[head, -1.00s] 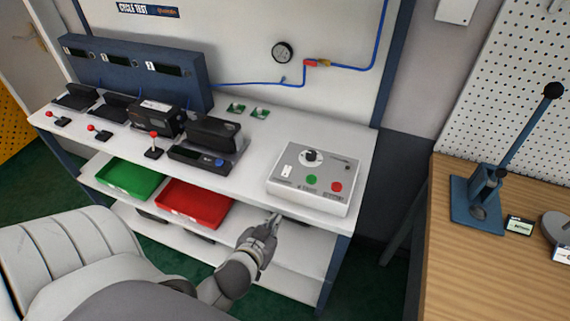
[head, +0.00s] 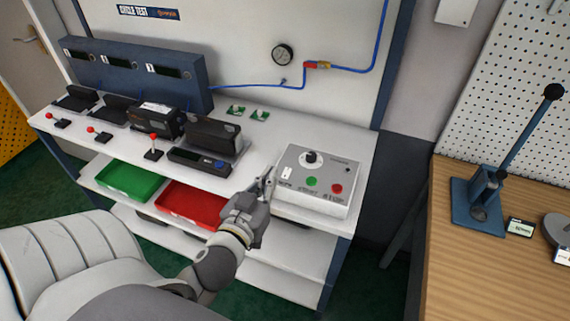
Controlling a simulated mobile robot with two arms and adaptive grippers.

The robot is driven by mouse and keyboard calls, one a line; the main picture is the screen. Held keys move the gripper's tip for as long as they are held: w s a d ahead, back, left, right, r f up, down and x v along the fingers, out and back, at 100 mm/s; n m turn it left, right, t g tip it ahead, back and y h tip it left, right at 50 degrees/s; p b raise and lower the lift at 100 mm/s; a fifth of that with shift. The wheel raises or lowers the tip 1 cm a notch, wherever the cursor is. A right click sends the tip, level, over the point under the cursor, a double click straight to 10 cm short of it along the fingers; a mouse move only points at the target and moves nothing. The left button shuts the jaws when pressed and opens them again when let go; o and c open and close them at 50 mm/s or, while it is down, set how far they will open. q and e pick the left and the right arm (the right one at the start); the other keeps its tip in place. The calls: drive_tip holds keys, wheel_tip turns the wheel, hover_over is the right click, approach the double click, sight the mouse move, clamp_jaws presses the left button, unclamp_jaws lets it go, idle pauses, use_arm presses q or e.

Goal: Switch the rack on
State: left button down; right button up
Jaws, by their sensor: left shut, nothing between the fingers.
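A grey control box (head: 340,208) sits at the right end of the white bench of the cycle test rack. Its sloped top carries a black knob (head: 310,158), a green button (head: 312,181), a red button (head: 336,189) and a small white rocker-like plate (head: 287,173) at the left. My left gripper (head: 267,180) is shut and empty. Its fingertips point up and appear just left of the box's left edge, near the white plate. I cannot tell whether they touch the box. My right gripper is not in view.
Several test stations with red-knobbed levers (head: 153,143) line the bench to the left. A green tray (head: 129,180) and a red tray (head: 192,203) stand on the shelf below. A wooden table (head: 480,270) with a blue lever press (head: 478,200) is at the right.

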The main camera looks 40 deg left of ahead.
use_arm(q)
drive_tip(key=p, duration=0.3)
hover_over(285, 174)
drive_tip(key=shift+s+f, duration=0.1)
drive_tip(key=shift+f, duration=0.25)
wheel_tip(285, 174, down, 3)
drive_tip(key=shift+f, duration=0.1)
drive_tip(key=shift+f+b, duration=0.3)
drive_tip(key=shift+f, duration=0.25)
